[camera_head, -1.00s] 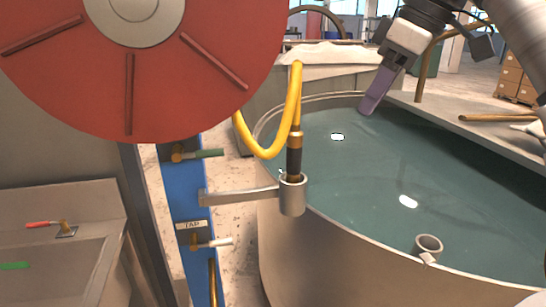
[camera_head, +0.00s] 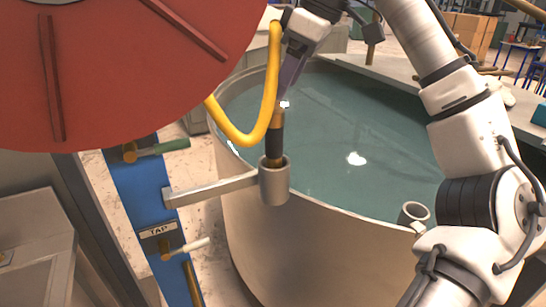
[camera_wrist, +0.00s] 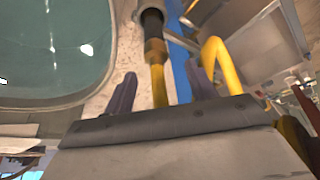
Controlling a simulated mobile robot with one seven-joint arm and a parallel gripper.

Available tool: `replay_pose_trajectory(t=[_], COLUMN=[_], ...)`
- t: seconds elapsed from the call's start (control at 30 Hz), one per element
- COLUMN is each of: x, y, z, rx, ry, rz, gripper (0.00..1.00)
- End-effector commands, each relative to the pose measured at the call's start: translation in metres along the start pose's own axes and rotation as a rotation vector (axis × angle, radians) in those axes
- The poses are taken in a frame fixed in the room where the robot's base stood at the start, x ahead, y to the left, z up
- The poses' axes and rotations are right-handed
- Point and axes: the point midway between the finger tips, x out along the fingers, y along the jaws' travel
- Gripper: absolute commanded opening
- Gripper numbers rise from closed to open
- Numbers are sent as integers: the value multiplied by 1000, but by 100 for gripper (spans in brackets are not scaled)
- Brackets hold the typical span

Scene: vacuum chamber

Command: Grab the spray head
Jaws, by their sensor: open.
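The spray head (camera_head: 275,140), with a black grip and brass upper part, stands upright in a grey metal holder cup (camera_head: 274,185). A yellow hose (camera_head: 271,80) loops from its top. Its lower end is hidden inside the cup. My gripper (camera_head: 286,96) is by the brass upper part, fingers pointing down. In the wrist view, my gripper (camera_wrist: 160,88) is open, with a purple finger on each side of the brass tube. The spray head's black grip (camera_wrist: 152,20) lies beyond the fingertips. The fingers stand apart from the tube.
A large round tank (camera_head: 370,130) of greenish water lies behind and right of the holder. A big red reel (camera_head: 130,60) fills the upper left. A blue post (camera_head: 140,200) carries the holder arm (camera_head: 212,191) and valve handles. A short pipe cup (camera_head: 413,213) sits at the tank's rim.

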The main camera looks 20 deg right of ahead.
Motion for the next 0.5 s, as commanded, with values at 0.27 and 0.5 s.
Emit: replay_pose_trajectory(t=[0.27,0.5], x=[26,51], y=[0,6], z=[-1,-6], rx=[-2,-3], ry=[0,2], rz=[0,-4], gripper=[56,56])
